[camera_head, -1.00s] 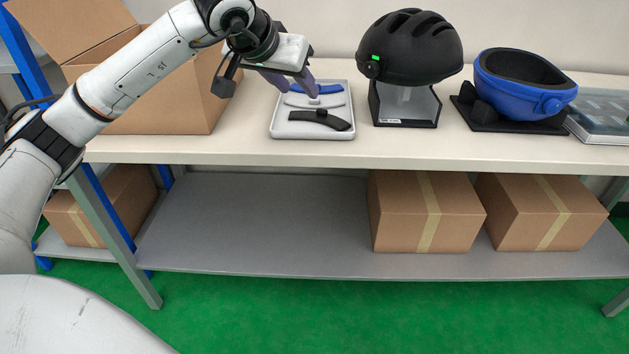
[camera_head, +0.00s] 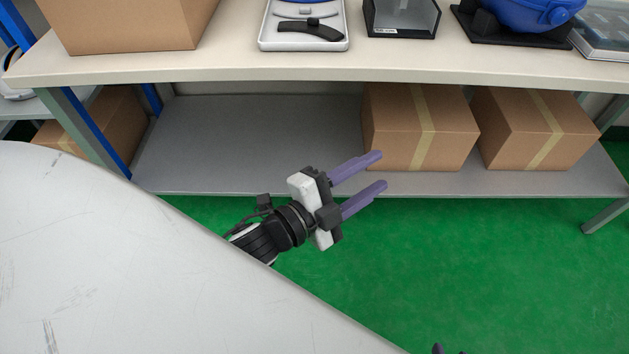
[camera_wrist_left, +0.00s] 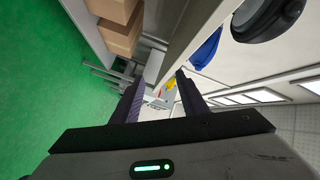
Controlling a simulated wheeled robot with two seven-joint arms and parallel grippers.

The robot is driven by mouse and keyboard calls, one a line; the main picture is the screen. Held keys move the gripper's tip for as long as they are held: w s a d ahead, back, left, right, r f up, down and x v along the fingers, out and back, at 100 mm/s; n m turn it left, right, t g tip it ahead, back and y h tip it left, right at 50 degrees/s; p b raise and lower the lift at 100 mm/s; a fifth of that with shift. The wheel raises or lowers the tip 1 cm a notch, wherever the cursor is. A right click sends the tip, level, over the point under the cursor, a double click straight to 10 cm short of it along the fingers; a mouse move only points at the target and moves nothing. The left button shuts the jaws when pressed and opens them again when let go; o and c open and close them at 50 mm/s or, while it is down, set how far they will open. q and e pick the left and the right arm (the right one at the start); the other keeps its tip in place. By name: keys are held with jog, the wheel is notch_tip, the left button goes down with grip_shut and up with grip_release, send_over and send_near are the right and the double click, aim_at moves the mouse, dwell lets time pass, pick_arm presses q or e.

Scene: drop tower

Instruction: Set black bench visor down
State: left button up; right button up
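The black bench visor (camera_head: 309,30) is a dark curved strip lying in the white tray (camera_head: 264,41) on the tabletop, at the top of the head view. My left gripper (camera_head: 382,171) is in front of the bench, lower in the picture than the tabletop and well apart from the visor. Its two purple fingers are spread with nothing between them. The left wrist view also shows the left gripper (camera_wrist_left: 158,88) open and empty. A small dark purple tip at the bottom edge of the head view may be my right gripper (camera_head: 437,349); the rest is out of frame.
A pale grey strip (camera_head: 309,13) lies behind the visor. A clear-fronted black stand (camera_head: 401,18) and a blue helmet (camera_head: 535,14) stand right of the tray. Cardboard boxes (camera_head: 418,130) sit on the grey lower shelf (camera_head: 250,140). Green floor (camera_head: 480,270) is clear in front.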

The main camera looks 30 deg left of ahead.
pick_arm(q)
jog(key=s+a+f+n+g+y, duration=0.1)
jog(key=s+f+n+g+y, duration=0.2)
jog(key=s+f+n+g, duration=0.4)
jog(key=s+f+n, duration=0.7)
jog(key=s+f, duration=0.2)
jog(key=f, duration=0.2)
jog(key=shift+a, duration=0.3)
